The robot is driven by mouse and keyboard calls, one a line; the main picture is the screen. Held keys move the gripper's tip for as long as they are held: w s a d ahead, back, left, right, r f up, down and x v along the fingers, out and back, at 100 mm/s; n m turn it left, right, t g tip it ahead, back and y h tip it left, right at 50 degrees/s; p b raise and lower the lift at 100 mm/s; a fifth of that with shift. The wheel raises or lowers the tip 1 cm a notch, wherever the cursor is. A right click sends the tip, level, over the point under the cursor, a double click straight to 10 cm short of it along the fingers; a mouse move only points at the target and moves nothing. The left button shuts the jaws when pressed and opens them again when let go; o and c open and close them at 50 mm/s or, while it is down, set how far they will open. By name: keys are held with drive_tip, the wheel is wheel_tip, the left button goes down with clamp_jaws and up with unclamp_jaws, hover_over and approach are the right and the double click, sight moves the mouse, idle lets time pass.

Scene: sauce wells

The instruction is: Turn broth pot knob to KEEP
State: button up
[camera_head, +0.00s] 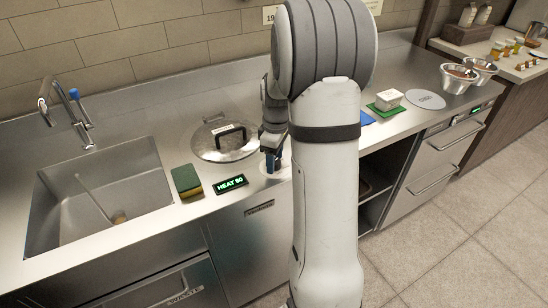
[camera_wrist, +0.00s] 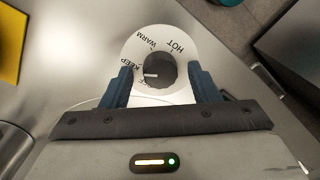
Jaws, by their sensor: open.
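The broth pot knob (camera_wrist: 159,70) is dark and round, with a white mark pointing left, near the KEEP and OFF lettering; I cannot tell exactly which it meets. It sits on a white dial plate (camera_wrist: 150,38) lettered KEEP, WARM and HOT. My gripper (camera_wrist: 161,78) is open, its blue fingers on either side of the knob with gaps between. In the head view my gripper (camera_head: 272,162) is low over the counter's front, hiding the knob. The lidded pot (camera_head: 210,147) is set in the counter behind it. A display (camera_head: 231,184) glows green, reading about "HEAT 50".
A green and yellow sponge (camera_head: 187,181) lies left of the display, beside the sink (camera_head: 60,180). My arm hides the middle of the counter. To the right are a white block (camera_head: 389,98) on a green mat, a grey disc (camera_head: 426,99) and metal bowls (camera_head: 458,79).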

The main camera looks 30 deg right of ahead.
wheel_tip(320, 180, up, 8)
drive_tip(key=shift+w+d+f, duration=0.1)
drive_tip(key=shift+w+d, duration=0.05)
idle(0.6)
drive_tip(key=s+a+r+m+t, duration=0.1)
drive_tip(key=s+a+m, duration=0.3)
drive_tip(key=s+a, duration=0.3)
drive_tip(key=s+a+r+m+t, duration=0.1)
drive_tip(key=s+a+m, duration=0.3)
drive_tip(key=s, duration=0.9)
drive_tip(key=a+t, duration=0.1)
drive_tip(key=a, duration=0.2)
drive_tip(key=shift+s+a+r+m, duration=0.15)
drive_tip(key=shift+a+r+m, duration=0.15)
drive_tip(key=shift+a, duration=0.05)
